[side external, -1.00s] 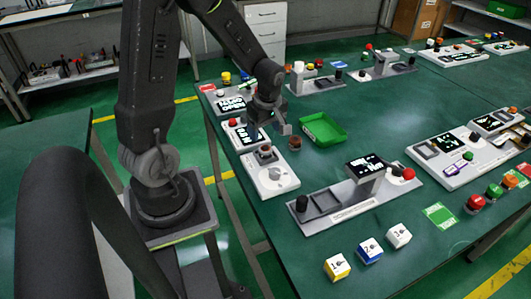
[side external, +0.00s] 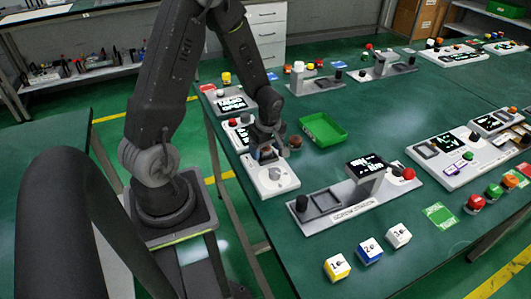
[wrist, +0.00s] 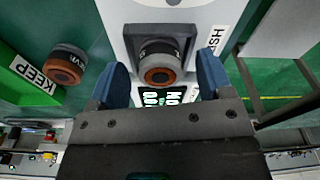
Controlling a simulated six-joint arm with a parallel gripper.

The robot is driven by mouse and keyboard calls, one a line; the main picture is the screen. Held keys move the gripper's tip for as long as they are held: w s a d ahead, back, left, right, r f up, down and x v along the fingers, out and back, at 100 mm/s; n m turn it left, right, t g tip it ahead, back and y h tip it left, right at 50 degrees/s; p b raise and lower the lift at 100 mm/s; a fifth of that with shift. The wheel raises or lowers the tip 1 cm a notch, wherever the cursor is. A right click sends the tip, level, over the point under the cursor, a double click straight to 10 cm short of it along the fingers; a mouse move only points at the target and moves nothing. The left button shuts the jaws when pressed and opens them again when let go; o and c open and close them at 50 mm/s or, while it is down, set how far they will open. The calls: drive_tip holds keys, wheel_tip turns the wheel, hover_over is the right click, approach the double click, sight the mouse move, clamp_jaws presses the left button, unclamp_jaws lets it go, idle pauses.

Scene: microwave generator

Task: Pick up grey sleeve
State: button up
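A grey sleeve-like cylinder (wrist: 160,52) with an orange-brown ring end sits in a dark square holder (wrist: 133,34) on a white machine (side external: 276,182). My gripper (wrist: 163,78) is open, with one blue fingertip on each side of the cylinder and gaps between. In the side external view my gripper (side external: 265,150) is low over the holder and mostly hides the cylinder. A second brown and grey round part (wrist: 67,62) stands apart on the green table, left in the wrist view; it also shows right of my gripper in the side view (side external: 295,142).
A green tray (side external: 322,128) lies to the right of my gripper. A KEEP label (wrist: 35,75) is beside the second round part. A lit display (wrist: 170,98) is close to the fingers. A grey machine (side external: 352,193) stands at the front right.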

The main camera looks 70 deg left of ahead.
drive_tip(key=c, duration=1.2)
drive_tip(key=shift+r, duration=0.1)
drive_tip(key=shift+c, duration=0.2)
drive_tip(key=shift+r, duration=0.5)
drive_tip(key=r, duration=0.2)
drive_tip(key=s+r, duration=0.1)
drive_tip(key=shift+a+r, duration=0.4)
drive_tip(key=s+a+r, duration=0.6)
drive_tip(key=s, duration=0.2)
drive_tip(key=shift+s, duration=0.3)
